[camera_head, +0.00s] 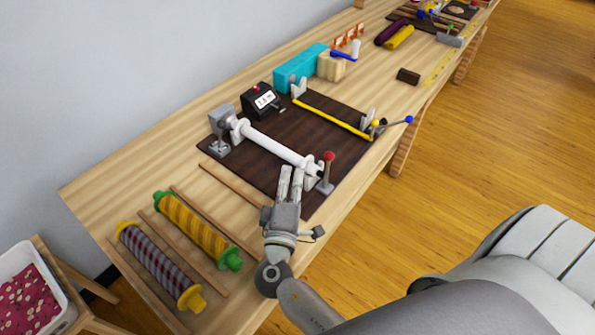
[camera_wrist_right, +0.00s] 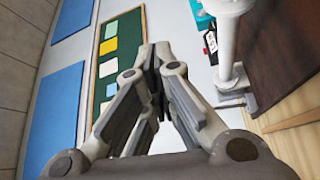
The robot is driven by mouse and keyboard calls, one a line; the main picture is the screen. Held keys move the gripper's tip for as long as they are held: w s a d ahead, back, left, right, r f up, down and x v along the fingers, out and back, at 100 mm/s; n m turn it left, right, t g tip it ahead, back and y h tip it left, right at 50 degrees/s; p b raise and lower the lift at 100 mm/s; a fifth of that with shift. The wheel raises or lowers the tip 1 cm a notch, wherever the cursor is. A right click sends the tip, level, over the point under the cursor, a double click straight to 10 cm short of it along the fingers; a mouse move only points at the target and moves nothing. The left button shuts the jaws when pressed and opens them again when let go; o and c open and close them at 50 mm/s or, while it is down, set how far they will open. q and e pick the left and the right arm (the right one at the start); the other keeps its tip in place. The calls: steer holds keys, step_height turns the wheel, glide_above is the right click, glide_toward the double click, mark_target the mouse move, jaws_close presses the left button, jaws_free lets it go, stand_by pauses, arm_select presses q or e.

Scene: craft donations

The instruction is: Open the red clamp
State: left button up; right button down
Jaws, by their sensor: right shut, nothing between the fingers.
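The red clamp is a lever with a red ball knob (camera_head: 328,156) on a grey post and base (camera_head: 325,188). It stands upright at the right end of the white roller (camera_head: 275,145), on the near edge of the dark brown board (camera_head: 255,166). My right gripper (camera_head: 292,170) is just left of the lever, near the roller's right end, and apart from the knob. Its fingers are together and empty. In the right wrist view the fingers (camera_wrist_right: 155,55) meet, with the white roller (camera_wrist_right: 226,45) to their right. The red knob is not in that view. My left gripper is out of view.
A black counter (camera_head: 264,101) and cyan box (camera_head: 300,67) stand behind the board. Blue-knobbed (camera_head: 409,120) and yellow-knobbed (camera_head: 376,124) levers are at its right. Yellow (camera_head: 195,228) and striped (camera_head: 158,265) rolls lie at the front left, by wooden strips.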

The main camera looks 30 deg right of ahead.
steer(key=w+d+p, duration=0.1)
steer(key=d, duration=0.1)
steer(key=w+d+p, duration=0.1)
steer(key=d+p, duration=0.1)
steer(key=w+d+p, duration=0.1)
steer(key=w+d, duration=0.1)
steer(key=shift+d+r+p, duration=0.15)
steer(key=shift+d+p, duration=0.15)
steer(key=shift+p, duration=0.05)
steer(key=shift+s+d+f, duration=0.2)
steer(key=shift+s+d, duration=0.05)
steer(key=shift+s, duration=0.2)
